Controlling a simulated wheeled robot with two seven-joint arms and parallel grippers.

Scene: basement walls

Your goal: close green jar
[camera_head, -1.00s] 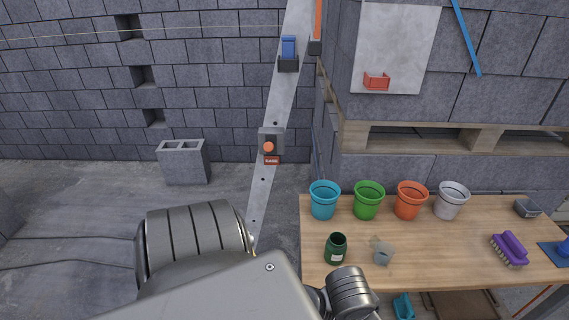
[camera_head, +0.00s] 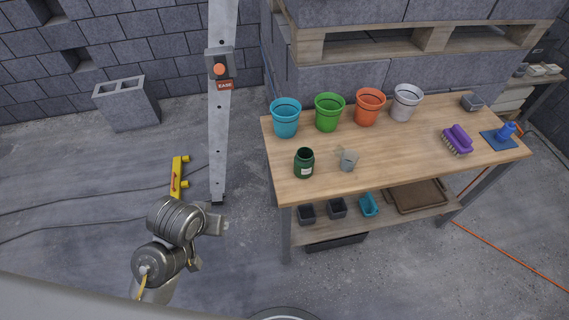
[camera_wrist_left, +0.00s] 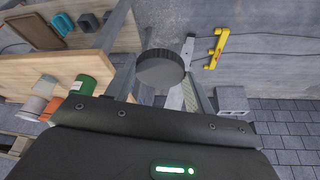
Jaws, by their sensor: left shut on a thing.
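The green jar (camera_head: 304,164) stands upright on the wooden table (camera_head: 390,165), near its front left edge. Its mouth is open and it carries a pale label. In the left wrist view my left gripper (camera_wrist_left: 160,68) is shut on a dark round lid (camera_wrist_left: 162,72), held between its two fingers. The lid is off the jar and away from the table top. In the head view my left arm shows at the lower left, but I cannot make out its fingers or the lid there. My right gripper is in neither view.
Blue (camera_head: 286,118), green (camera_head: 328,112), orange (camera_head: 369,107) and white (camera_head: 406,102) pots stand behind the jar. A small grey cup (camera_head: 347,160) stands close on the jar's right. A purple brush (camera_head: 457,140) lies further right. A yellow level (camera_head: 177,177) lies on the floor.

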